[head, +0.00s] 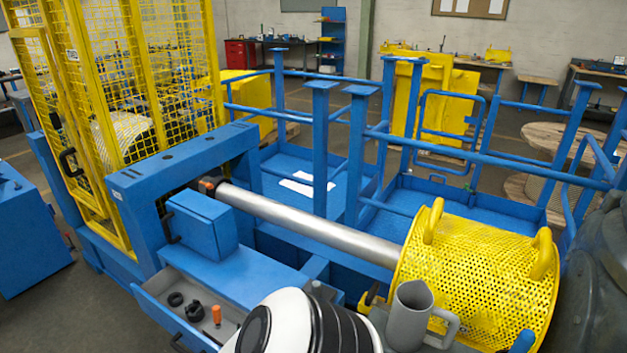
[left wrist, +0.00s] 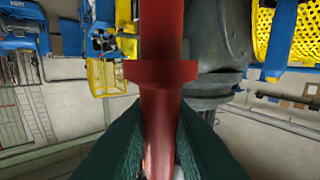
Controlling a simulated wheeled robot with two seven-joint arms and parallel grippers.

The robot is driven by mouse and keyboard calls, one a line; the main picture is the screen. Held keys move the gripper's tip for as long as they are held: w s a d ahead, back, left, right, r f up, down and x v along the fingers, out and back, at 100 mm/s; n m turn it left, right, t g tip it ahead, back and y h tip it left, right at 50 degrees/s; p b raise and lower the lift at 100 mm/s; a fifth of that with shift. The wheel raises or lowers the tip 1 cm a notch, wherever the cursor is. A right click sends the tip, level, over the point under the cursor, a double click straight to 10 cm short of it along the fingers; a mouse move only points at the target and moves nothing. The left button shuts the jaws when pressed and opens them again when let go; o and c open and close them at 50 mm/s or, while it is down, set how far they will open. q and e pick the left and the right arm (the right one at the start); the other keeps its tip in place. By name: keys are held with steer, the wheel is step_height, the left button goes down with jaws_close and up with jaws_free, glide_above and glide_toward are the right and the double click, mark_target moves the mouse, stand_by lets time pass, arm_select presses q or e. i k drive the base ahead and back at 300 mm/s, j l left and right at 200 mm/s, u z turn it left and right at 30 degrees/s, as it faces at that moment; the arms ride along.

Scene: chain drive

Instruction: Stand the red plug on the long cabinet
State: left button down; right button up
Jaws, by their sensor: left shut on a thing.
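The red plug (left wrist: 165,72) is a red cylindrical piece with a wider collar. It fills the middle of the left wrist view and runs beyond its top edge. My left gripper (left wrist: 160,108) is shut on it, with a dark green finger on each side just below the collar. The plug and this gripper do not show in the head view. A long, low blue cabinet (head: 236,283) with an open drawer lies below the steel shaft in the head view; it may be the long cabinet. My right gripper is not in view.
The open drawer (head: 165,309) holds black rings and an orange-handled tool (head: 217,314). A blue box (head: 203,226) stands at the cabinet's back. A steel shaft (head: 310,232) runs to a yellow perforated guard (head: 475,275). A grey jug (head: 408,318) stands in front of the guard.

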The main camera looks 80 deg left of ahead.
mark_target(257, 280)
steer(key=k+l+u, duration=0.1)
steer(key=u, duration=1.7)
steer(key=i+j+u, duration=0.65)
steer(key=i+j, duration=0.1)
